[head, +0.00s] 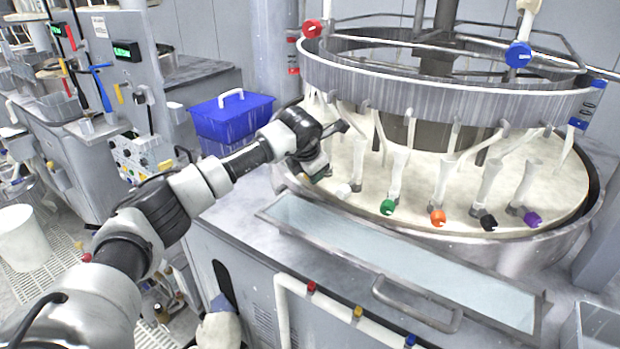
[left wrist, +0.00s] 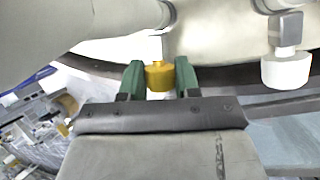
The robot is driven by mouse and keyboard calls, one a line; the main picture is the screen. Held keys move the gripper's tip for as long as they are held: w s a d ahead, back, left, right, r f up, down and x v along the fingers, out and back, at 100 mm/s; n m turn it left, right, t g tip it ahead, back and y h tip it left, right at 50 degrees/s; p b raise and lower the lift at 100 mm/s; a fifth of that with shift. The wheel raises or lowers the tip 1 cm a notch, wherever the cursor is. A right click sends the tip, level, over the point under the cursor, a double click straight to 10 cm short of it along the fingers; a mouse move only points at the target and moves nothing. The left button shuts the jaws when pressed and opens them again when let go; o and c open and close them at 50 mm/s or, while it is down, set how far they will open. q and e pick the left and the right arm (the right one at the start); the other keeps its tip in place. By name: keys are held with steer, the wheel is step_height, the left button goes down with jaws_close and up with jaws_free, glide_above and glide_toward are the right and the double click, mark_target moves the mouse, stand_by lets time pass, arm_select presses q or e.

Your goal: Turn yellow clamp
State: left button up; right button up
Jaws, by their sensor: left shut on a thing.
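The yellow clamp (left wrist: 160,78) is a small yellow knob at the platen's edge, seen in the left wrist view. My left gripper (left wrist: 159,73) has its two green fingers on either side of the knob and is shut on it. In the head view my left gripper (head: 318,168) is at the left rim of the round platen (head: 350,150), and it hides the yellow clamp there. My right gripper is in neither view.
White (head: 343,190), green (head: 387,207), orange (head: 437,217), black (head: 488,222) and purple (head: 532,218) knobs line the platen's front. A metal ring (head: 440,90) stands above. A blue bin (head: 232,118) sits behind my left arm. A shallow trough (head: 390,265) lies in front.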

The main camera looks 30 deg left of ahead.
arm_select(q)
steer(key=shift+d+f, duration=0.1)
steer(key=shift+y, duration=0.4)
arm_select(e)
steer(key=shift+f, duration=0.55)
arm_select(q)
steer(key=shift+t, duration=0.3)
steer(key=o, duration=0.9)
steer(key=shift+r, duration=0.2)
steer(key=b+v, duration=0.3)
steer(key=v, duration=0.7)
steer(key=shift+s+r, duration=0.2)
steer(key=shift+r, duration=0.15)
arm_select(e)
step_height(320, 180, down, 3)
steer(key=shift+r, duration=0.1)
